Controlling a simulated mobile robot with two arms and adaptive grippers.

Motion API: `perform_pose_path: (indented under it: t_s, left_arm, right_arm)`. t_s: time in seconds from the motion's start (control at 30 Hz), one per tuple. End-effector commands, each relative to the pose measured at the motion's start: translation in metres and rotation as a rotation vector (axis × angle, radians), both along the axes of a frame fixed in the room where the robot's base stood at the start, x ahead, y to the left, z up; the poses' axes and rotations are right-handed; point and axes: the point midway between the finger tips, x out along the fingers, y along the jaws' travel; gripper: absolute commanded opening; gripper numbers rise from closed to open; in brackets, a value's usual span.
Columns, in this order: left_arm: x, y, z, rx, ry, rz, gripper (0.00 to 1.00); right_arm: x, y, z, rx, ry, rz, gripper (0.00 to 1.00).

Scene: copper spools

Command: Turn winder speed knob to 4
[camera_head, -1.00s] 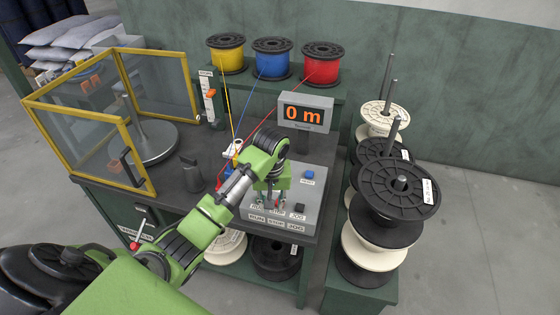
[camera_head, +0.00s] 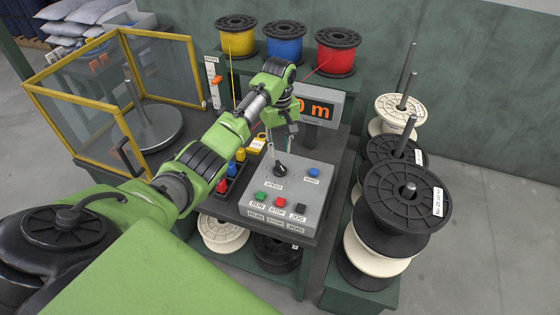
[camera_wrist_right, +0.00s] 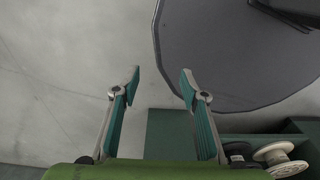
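The dark speed knob (camera_head: 281,170) stands on the sloped grey control panel (camera_head: 312,201), above the label SPEED. Its pointer setting is too small to read. My left gripper (camera_head: 283,139) hangs just above and behind the knob, pointing down. Its two fingers look apart with nothing between them. My left arm crosses in front of part of the display (camera_head: 321,105), which reads "0 m". My right gripper (camera_wrist_right: 160,82) shows in the right wrist view, its fingers wide apart and empty.
Green, red and black buttons (camera_head: 260,197) and a blue button (camera_head: 313,172) share the panel. Yellow, blue and red wire spools (camera_head: 285,48) stand behind. A yellow-framed guard (camera_head: 118,102) is at left. Stacked black and white spools (camera_head: 404,207) are at right.

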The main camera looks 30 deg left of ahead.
Motion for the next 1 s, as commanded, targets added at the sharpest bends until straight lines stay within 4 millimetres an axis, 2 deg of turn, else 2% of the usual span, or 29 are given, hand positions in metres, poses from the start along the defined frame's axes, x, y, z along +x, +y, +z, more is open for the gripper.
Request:
perform_pose_path:
  t_s: [0.1, 0.33, 0.5, 0.8, 0.9, 1.0]
  left_arm:
    - [-0.001, 0.000, -0.026, 0.000, 0.006, 0.000, 0.26]
    - [0.000, -0.001, -0.064, 0.000, 0.002, -0.002, 0.26]
    - [0.000, -0.001, -0.075, 0.001, 0.001, -0.002, 0.26]
    - [0.000, 0.000, -0.077, 0.001, -0.001, -0.002, 0.26]
    - [0.000, 0.000, -0.077, 0.001, -0.001, -0.002, 0.00]
    - [0.000, 0.000, -0.077, 0.001, -0.001, -0.002, 0.00]
  right_arm:
    - [-0.002, -0.001, 0.004, -0.001, 0.004, 0.001, 0.40]
    - [0.012, -0.004, 0.005, -0.004, -0.016, 0.002, 0.40]
    - [0.016, -0.006, 0.006, -0.006, -0.023, 0.002, 0.40]
    - [0.015, -0.007, 0.006, -0.007, -0.021, 0.002, 0.40]
    - [0.014, -0.007, 0.005, -0.007, -0.019, 0.001, 0.40]
    - [0.012, -0.007, 0.005, -0.008, -0.017, 0.001, 0.40]
